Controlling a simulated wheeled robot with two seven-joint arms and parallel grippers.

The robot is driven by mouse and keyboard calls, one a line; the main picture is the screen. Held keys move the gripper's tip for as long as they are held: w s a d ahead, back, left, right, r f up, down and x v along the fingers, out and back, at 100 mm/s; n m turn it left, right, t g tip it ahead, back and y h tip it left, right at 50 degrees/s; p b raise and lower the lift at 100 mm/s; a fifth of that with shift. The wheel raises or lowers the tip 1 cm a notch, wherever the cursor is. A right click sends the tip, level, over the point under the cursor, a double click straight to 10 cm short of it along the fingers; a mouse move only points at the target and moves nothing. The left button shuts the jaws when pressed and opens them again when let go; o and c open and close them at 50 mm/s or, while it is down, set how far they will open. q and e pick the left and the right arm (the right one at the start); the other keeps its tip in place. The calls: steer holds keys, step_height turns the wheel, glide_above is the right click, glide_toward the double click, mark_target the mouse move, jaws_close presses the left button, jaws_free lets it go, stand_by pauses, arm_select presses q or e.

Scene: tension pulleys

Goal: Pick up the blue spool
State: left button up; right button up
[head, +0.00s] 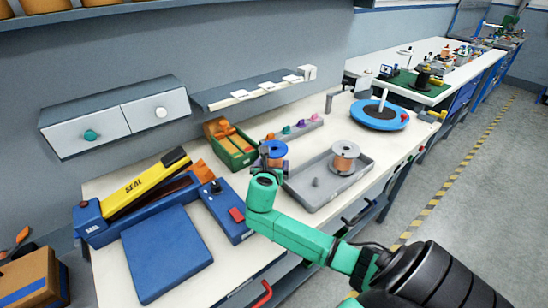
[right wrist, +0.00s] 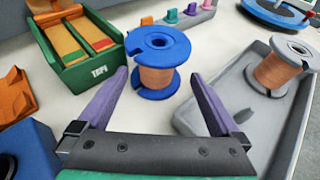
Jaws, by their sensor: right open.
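The blue spool (head: 277,148), with blue flanges and copper-coloured winding, stands upright on the white bench; it also shows whole in the right wrist view (right wrist: 157,80). My right gripper (head: 266,157) is in front of it and hides part of it in the head view. In the right wrist view the purple fingers of my right gripper (right wrist: 160,75) are spread apart, one toward each side of the spool, with nothing held. I cannot tell whether either finger touches it. My left gripper is not in view.
A grey tray (head: 300,195) holding a grey spool (head: 345,156) is right of the blue spool. A green box (head: 236,160) stands to the left. A rail of coloured pegs (head: 293,130) lies behind. A blue sealing machine (head: 165,255) fills the bench's left.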

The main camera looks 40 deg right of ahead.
steer(key=x, duration=0.6)
steer(key=shift+w+f, duration=0.25)
steer(key=shift+w, duration=0.1)
steer(key=shift+w+d, duration=0.1)
steer(key=shift+d, duration=0.05)
steer(key=shift+c, duration=1.2)
jaws_close()
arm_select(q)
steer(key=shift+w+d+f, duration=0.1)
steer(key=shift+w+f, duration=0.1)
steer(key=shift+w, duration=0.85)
